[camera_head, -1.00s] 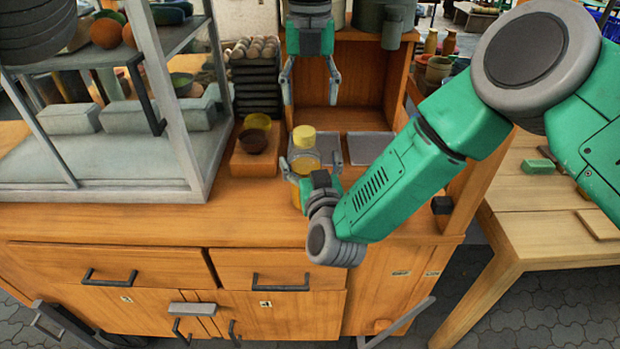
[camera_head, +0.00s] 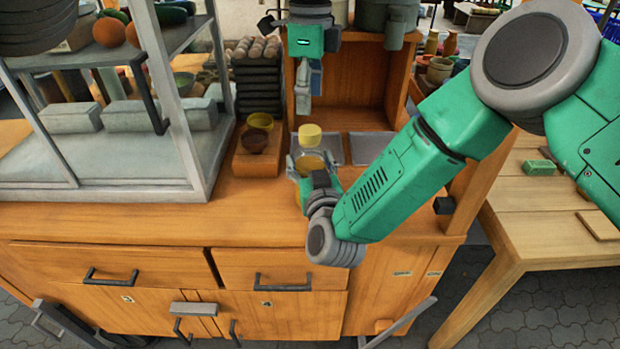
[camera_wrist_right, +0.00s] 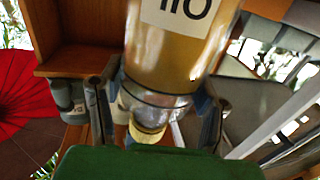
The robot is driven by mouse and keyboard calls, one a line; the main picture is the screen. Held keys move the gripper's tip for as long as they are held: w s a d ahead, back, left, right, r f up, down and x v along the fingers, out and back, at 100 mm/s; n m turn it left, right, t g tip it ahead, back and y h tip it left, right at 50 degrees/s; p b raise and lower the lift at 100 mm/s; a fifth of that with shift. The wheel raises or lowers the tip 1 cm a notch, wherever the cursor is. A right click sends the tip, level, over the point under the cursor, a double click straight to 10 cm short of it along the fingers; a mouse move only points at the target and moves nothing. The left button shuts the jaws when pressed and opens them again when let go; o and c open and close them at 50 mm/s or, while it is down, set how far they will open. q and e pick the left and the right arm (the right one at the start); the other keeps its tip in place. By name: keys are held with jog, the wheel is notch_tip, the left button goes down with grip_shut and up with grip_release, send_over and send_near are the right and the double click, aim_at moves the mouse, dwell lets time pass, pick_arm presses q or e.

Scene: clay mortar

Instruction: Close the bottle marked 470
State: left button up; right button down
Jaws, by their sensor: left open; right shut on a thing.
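A clear bottle (camera_head: 305,163) with yellowish contents and a yellow cap (camera_head: 310,135) on top is at the cabinet top. My right gripper (camera_head: 311,170) is shut around it, its fingers on either side of the body. In the right wrist view the bottle (camera_wrist_right: 175,60) lies between the fingers, with a white label whose characters are partly cut off, so I cannot read its number. A yellow cap (camera_wrist_right: 147,133) shows at its lower end there. My left gripper (camera_head: 303,100) is above the bottle, pointing down, open and seen nearly edge-on. It appears empty and apart from the cap.
A wooden block (camera_head: 255,162) with two small bowls stands left of the bottle. A glass-sided case (camera_head: 90,185) fills the left. Dark stacked trays with eggs (camera_head: 257,85) and an open wooden box (camera_head: 352,85) stand behind. Grey flat plates (camera_head: 372,148) lie to the right.

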aim_at(308, 129)
pick_arm(q)
jog(key=n, duration=0.4)
jog(key=shift+a+n, duration=0.3)
jog(key=shift+n, duration=0.1)
jog(key=n, duration=0.4)
jog(key=shift+w+a+n, duration=0.1)
jog(key=shift+n, duration=0.2)
jog(key=n, duration=0.6)
jog(key=shift+d+r+n, duration=0.1)
jog(key=shift+d+n, duration=0.15)
jog(key=shift+n, duration=0.05)
jog(key=n, duration=0.3)
jog(key=shift+w+d, duration=0.1)
jog(key=shift+n, duration=1)
jog(key=shift+f, duration=3.95)
